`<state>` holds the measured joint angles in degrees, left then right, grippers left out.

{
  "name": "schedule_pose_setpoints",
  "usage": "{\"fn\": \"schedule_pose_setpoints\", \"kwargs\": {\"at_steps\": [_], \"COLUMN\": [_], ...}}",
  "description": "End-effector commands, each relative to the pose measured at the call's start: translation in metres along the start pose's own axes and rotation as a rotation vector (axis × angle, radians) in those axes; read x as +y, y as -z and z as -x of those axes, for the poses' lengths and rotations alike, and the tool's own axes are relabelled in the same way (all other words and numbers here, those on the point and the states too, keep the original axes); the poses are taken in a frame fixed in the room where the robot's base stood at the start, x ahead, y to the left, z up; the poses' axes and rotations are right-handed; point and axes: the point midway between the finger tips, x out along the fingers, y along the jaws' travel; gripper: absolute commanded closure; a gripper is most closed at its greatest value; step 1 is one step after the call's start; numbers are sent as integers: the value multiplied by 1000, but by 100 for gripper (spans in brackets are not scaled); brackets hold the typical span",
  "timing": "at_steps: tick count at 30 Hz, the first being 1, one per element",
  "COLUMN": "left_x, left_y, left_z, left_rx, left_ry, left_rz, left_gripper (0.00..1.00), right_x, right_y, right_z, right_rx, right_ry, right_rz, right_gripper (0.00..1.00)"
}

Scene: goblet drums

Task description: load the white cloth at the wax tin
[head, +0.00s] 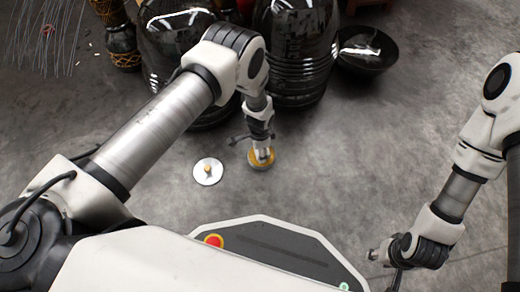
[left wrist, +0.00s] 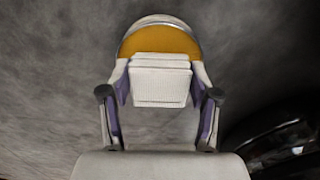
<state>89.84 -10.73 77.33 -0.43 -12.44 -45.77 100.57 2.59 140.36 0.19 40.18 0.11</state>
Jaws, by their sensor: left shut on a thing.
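The wax tin (head: 264,165) is a round, shallow tin of orange-yellow wax, standing open on the grey floor. It also shows in the left wrist view (left wrist: 160,41), just beyond the fingertips. My left gripper (head: 262,151) points down over the tin. In the left wrist view my left gripper (left wrist: 161,98) is shut on the folded white cloth (left wrist: 161,83). The cloth overlaps the tin's near part in that view; I cannot tell whether it touches the wax. My right gripper (head: 385,265) hangs at the lower right, apart from the tin; its fingers are unclear.
Large dark drums (head: 296,50), a black bowl (head: 368,50) and a patterned drum (head: 122,45) stand behind. The floor right of the tin is clear.

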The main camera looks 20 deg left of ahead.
Motion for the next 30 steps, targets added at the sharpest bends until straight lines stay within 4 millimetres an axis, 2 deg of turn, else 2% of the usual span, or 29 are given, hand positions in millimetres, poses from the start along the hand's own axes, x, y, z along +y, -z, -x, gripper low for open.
{"fn": "schedule_pose_setpoints", "kwargs": {"at_steps": [30], "left_x": [0], "left_y": [0], "left_z": [-10], "left_rx": [0], "left_ry": [0], "left_rz": [0], "left_gripper": [66], "right_x": [0], "right_y": [0], "right_z": [-7], "right_rx": [0], "right_ry": [0], "right_rz": [0], "right_gripper": [60]}}
